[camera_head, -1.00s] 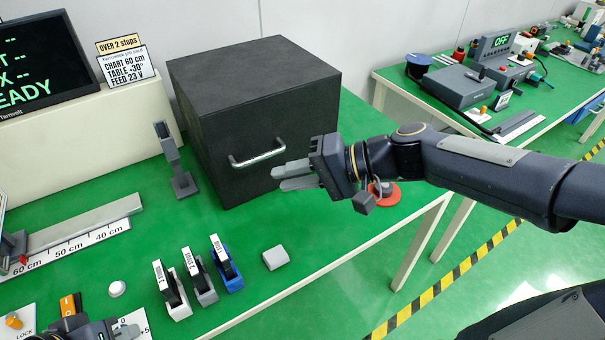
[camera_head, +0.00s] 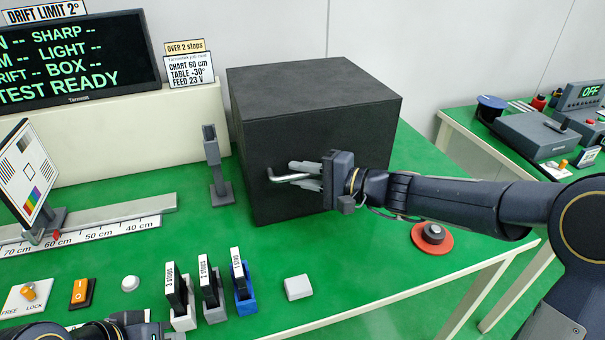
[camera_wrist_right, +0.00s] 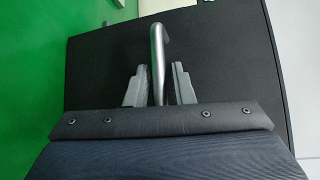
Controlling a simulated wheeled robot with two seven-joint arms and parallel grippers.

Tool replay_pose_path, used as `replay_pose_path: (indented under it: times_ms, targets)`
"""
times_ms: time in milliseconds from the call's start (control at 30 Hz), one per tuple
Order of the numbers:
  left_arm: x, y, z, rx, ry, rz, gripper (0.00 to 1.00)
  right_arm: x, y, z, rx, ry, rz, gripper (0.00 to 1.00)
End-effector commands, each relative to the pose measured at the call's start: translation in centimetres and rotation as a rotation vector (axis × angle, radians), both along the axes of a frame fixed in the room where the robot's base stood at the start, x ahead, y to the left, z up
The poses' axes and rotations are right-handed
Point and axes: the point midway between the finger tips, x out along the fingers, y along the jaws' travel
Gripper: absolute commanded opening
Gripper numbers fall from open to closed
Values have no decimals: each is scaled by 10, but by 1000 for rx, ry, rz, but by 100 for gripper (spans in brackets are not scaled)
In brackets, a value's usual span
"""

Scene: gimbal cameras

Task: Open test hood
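The test hood is a black box (camera_head: 310,105) on the green bench, with its front panel flush and a silver bar handle (camera_head: 290,178) on that front. My right gripper (camera_head: 305,176) is at the handle's right part, with its grey fingers on either side of the bar. In the right wrist view the handle (camera_wrist_right: 158,60) runs between the two fingers (camera_wrist_right: 160,85). A thin gap shows on one side, so the fingers look open around it. Only a dark part of my left gripper (camera_head: 135,328) shows at the bottom left edge; its fingers are not clear.
A grey post (camera_head: 217,165) stands left of the box. Three labelled filters (camera_head: 210,290) and a white block (camera_head: 298,287) lie in front. A red round-based knob (camera_head: 432,236) sits right of the box, under my right arm. A test chart (camera_head: 30,170) stands on the rail at left.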

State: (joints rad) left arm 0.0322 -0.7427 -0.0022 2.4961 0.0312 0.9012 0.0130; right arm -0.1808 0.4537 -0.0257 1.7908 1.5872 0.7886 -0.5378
Motion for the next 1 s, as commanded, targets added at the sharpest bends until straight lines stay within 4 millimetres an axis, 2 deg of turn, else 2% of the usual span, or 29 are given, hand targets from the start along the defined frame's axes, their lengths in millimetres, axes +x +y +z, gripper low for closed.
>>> replay_pose_path:
  times_ms: [233,400,767,1000]
  targets:
    - [0,0,0,0,0,0,0,0,1,0,0,0,0,22]
    - [0,0,0,0,0,0,0,0,1,0,-1,0,0,1]
    - [0,0,0,0,0,0,0,0,0,1,3,2,0,0]
    - [0,0,-3,0,0,0,0,4,-11,16,67,19,0,0]
